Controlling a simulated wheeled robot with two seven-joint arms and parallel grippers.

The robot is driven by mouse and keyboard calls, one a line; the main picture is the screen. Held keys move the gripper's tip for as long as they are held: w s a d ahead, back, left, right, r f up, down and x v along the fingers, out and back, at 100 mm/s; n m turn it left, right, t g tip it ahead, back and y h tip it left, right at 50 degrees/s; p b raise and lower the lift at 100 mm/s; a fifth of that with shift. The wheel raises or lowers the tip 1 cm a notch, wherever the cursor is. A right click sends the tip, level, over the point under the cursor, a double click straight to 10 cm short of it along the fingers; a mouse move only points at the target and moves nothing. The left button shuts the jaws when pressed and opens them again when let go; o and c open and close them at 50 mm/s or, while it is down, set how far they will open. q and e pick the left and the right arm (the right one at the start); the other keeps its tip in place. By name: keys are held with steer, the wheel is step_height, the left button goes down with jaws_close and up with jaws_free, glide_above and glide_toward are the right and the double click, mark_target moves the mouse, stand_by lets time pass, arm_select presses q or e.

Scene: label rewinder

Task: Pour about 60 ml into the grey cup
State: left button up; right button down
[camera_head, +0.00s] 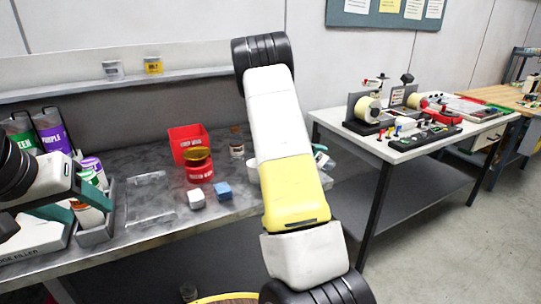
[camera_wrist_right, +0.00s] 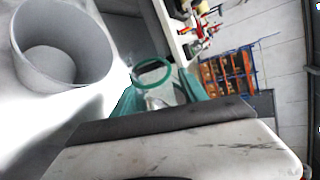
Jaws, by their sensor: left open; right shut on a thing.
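The grey cup (camera_wrist_right: 62,50) fills the upper left of the right wrist view, with its hollow inside showing and no liquid visible in it. My right gripper (camera_wrist_right: 160,98) has teal fingers closed on a vessel with a green rim (camera_wrist_right: 152,75), beside the cup. The vessel is mostly hidden, and its contents cannot be made out. In the head view my right arm covers most of this area; a pale rounded edge (camera_head: 253,171) beside the arm may be the cup. My left gripper (camera_head: 78,204) is open at the left, near the bottle rack.
A grey rack (camera_head: 96,236) with labelled bottles stands at the left. A red bin (camera_head: 187,141), a red jar with a gold lid (camera_head: 199,168), a white block (camera_head: 196,198) and a blue block (camera_head: 222,191) sit on the bench. A clear tray (camera_head: 151,200) lies left of them.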

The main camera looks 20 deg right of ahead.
steer(key=shift+f, duration=0.1)
stand_by(0.8)
steer(key=shift+f+m, duration=0.2)
steer(key=shift+m, duration=0.1)
steer(key=shift+w+t+y, duration=0.1)
steer(key=shift+t+y, duration=0.2)
steer(key=r, duration=0.2)
steer(key=r+m, duration=0.1)
steer(key=shift+w+a+r+y, duration=0.2)
steer(key=shift+r+y, duration=0.1)
steer(key=shift+r, duration=0.05)
steer(key=shift+w+a+f+m+t+y+b, duration=0.2)
steer(key=shift+w+f+m+t+y+b, duration=0.15)
steer(key=shift+m+t, duration=0.25)
steer(key=shift+r+m+t+y, duration=0.15)
steer(key=shift+m+t+y, duration=0.15)
steer(key=shift+m, duration=0.3)
steer(key=shift+s+d+f+m+t+y, duration=0.2)
steer(key=shift+f+m+t+y, duration=0.15)
steer(key=shift+f+m, duration=0.25)
steer(key=shift+s+d+f+m+t+y, duration=0.1)
steer(key=shift+s+f+m+t+y, duration=0.1)
steer(key=shift+f+m+t, duration=0.4)
steer(key=shift+s+d+m+t+y+b, duration=0.1)
steer(key=shift+s+m+t+y+b, duration=0.1)
steer(key=shift+m+t, duration=0.35)
steer(key=shift+s+d+m+t+y+b, duration=0.1)
steer(key=shift+m+t+y+b, duration=0.1)
steer(key=shift+m+t, duration=0.3)
